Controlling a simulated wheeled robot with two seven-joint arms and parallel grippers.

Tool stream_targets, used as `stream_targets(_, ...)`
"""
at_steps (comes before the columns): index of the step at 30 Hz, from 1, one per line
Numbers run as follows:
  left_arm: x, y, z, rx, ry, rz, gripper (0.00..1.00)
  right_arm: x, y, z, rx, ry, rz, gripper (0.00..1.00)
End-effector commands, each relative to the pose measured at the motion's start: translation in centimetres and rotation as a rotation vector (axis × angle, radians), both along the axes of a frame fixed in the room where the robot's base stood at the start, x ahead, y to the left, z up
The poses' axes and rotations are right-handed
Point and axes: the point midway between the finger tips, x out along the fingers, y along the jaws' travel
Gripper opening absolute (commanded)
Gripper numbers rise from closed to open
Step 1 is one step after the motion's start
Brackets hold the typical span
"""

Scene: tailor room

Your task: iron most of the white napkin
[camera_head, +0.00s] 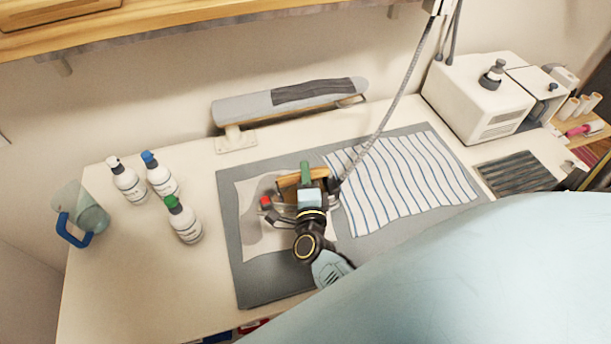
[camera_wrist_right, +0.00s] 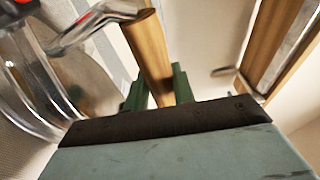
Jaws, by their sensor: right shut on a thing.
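The white napkin (camera_head: 246,200) lies on the left part of the grey mat (camera_head: 262,284), partly hidden by my right gripper and the iron. A greyish patch shows on the napkin around the iron. My right gripper (camera_head: 306,172) is over the napkin, shut on the wooden handle of the iron (camera_head: 288,184). In the right wrist view, the wooden handle (camera_wrist_right: 149,55) runs between the green fingers (camera_wrist_right: 158,88). The iron's soleplate is mostly hidden, so I cannot tell whether it touches the cloth. My left gripper is not in view.
A blue-striped cloth (camera_head: 400,185) lies right of the napkin. A grey hose (camera_head: 398,95) rises from near the iron. Several bottles (camera_head: 185,222) and a jug (camera_head: 85,212) stand left. A sleeve board (camera_head: 250,107) stands behind; a white machine (camera_head: 480,98) stands back right.

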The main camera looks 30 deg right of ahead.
Motion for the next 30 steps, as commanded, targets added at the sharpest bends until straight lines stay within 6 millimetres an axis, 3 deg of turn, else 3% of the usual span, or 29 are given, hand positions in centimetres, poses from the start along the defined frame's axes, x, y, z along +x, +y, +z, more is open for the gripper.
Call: stream_targets(30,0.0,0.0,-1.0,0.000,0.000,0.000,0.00,4.2,-1.1,0.6,-0.005,-0.015,-0.004,0.00)
